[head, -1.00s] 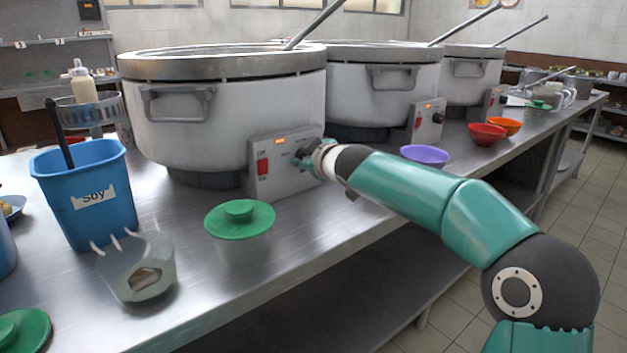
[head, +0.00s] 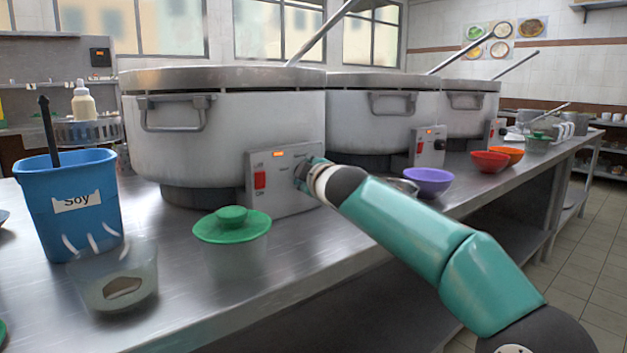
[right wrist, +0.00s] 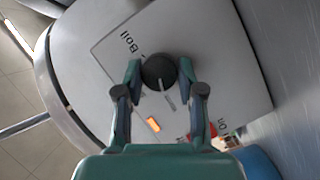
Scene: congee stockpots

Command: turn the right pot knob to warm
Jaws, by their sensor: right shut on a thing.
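The nearest large grey pot (head: 240,135), at the left of the head view, has a control panel (head: 285,200) with a lit orange lamp (head: 278,154) and a red switch (head: 260,180). My right gripper (head: 308,176) is at this panel and covers its knob in the head view. In the right wrist view, the round black knob (right wrist: 158,72) sits between both fingers, which are shut on it. "Boil" is printed beside the knob; a small grey mark lies on its lamp side, and I cannot tell if it is a pointer or print. My left gripper is out of view.
Two more pots (head: 368,120) (head: 470,115) stand farther right. A purple bowl (head: 428,181) and a red bowl (head: 490,162) are beyond my right arm. A green-lidded container (head: 232,228), a clear tub (head: 118,280) and a blue Soy bin (head: 68,205) stand at the front left.

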